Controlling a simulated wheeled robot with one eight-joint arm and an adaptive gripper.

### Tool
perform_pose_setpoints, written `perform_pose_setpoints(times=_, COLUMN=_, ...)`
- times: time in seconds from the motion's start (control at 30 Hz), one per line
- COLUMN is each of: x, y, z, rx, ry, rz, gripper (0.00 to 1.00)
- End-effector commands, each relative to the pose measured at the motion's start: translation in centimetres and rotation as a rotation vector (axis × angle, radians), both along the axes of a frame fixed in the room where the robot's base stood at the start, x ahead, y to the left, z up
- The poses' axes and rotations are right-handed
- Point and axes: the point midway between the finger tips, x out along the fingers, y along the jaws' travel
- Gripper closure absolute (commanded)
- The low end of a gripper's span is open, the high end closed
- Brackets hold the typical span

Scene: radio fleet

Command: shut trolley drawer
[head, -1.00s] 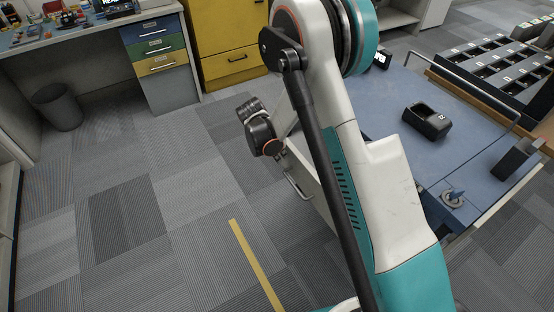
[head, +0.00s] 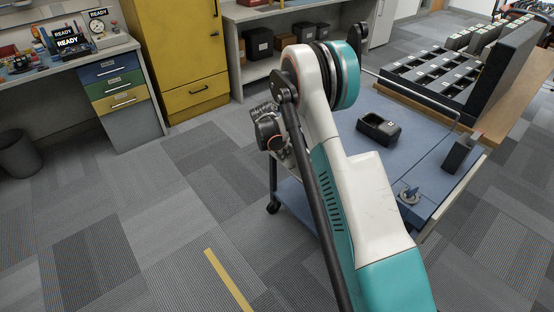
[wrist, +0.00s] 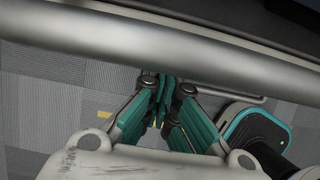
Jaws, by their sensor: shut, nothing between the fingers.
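The trolley (head: 345,150) has a blue top and a lower blue shelf, and stands right of centre in the head view. A thin metal bar (wrist: 240,98), perhaps a handle, lies right of the fingers.
On the trolley top are a black open box (head: 378,128), a dark block (head: 458,155) and a small blue-grey part (head: 409,194). A compartment tray (head: 430,78) stands beyond. A yellow cabinet (head: 180,50) and a desk drawer unit (head: 120,88) stand behind.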

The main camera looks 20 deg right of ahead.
Motion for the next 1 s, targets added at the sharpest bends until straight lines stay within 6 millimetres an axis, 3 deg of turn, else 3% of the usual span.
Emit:
perform_pose_setpoints(times=0.57, x=0.1, y=-0.2, z=0.0, rx=0.0, ry=0.0, rz=0.0, gripper=1.0)
perform_pose_setpoints(times=0.83, x=-0.2, y=3.6, z=-0.1, rx=0.0, ry=0.001, rz=-0.001, gripper=1.0)
perform_pose_setpoints(times=1.0, x=-0.7, y=4.7, z=4.2, rx=0.0, ry=0.0, rz=-0.004, gripper=1.0)
